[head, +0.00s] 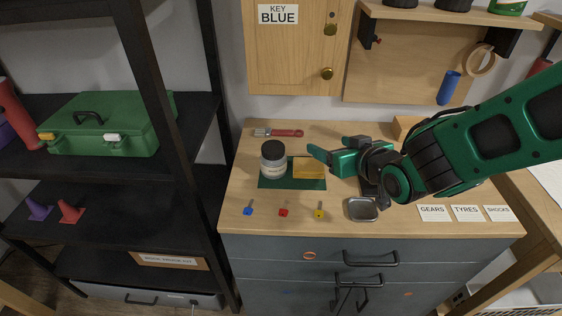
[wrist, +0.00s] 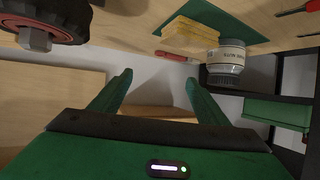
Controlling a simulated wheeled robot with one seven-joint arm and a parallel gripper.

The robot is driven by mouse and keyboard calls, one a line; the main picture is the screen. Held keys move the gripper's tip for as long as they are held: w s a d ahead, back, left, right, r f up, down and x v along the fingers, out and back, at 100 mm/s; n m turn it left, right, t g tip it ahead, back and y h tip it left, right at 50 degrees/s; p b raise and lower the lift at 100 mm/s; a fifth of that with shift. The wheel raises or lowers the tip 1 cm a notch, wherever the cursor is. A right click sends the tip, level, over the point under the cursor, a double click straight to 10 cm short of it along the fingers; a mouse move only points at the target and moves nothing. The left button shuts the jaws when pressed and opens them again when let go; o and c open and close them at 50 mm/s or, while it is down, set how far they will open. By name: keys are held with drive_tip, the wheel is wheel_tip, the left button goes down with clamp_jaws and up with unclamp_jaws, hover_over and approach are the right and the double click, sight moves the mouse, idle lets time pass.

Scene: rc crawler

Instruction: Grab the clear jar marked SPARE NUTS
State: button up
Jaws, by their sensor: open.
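The clear jar (head: 273,160) has a dark lid and a pale label, and stands upright on a green mat (head: 290,184) on the cabinet's wooden top. In the wrist view, the jar (wrist: 227,57) shows upside down at the upper right, its label too small to read surely. My gripper (head: 322,153) is open and empty above the top, to the right of the jar and apart from it. In the wrist view, my gripper's fingers (wrist: 158,85) are spread with nothing between them.
A yellow block (head: 308,168) lies on the mat right beside the jar. Blue, red and yellow keys (head: 283,212) lie in front, and a metal tray (head: 361,209) is to their right. A red-handled tool (head: 285,133) lies behind. A black wheel (wrist: 50,18) shows in the wrist view.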

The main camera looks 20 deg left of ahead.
sight(282, 154)
drive_tip(key=s+a+y, duration=0.1)
drive_tip(key=s+a, duration=0.1)
drive_tip(key=a, duration=0.1)
drive_tip(key=s+a+f+n+y, duration=0.1)
drive_tip(key=s+a, duration=0.1)
drive_tip(key=a, duration=0.1)
drive_tip(key=s+a+n+y, duration=0.1)
drive_tip(key=s+a, duration=0.1)
drive_tip(key=a, duration=0.1)
drive_tip(key=shift+a+f, duration=0.15)
drive_tip(key=shift+a, duration=0.05)
drive_tip(key=x, duration=0.4)
drive_tip(key=shift+w+a, duration=0.1)
drive_tip(key=shift+a, duration=0.1)
drive_tip(key=shift+s+a+x, duration=0.1)
drive_tip(key=shift+s+x, duration=0.05)
drive_tip(key=shift+x, duration=1.4)
drive_tip(key=shift+s+a+x, duration=0.1)
drive_tip(key=shift+a+x, duration=0.05)
drive_tip(key=shift+x, duration=1.35)
drive_tip(key=c, duration=1.2)
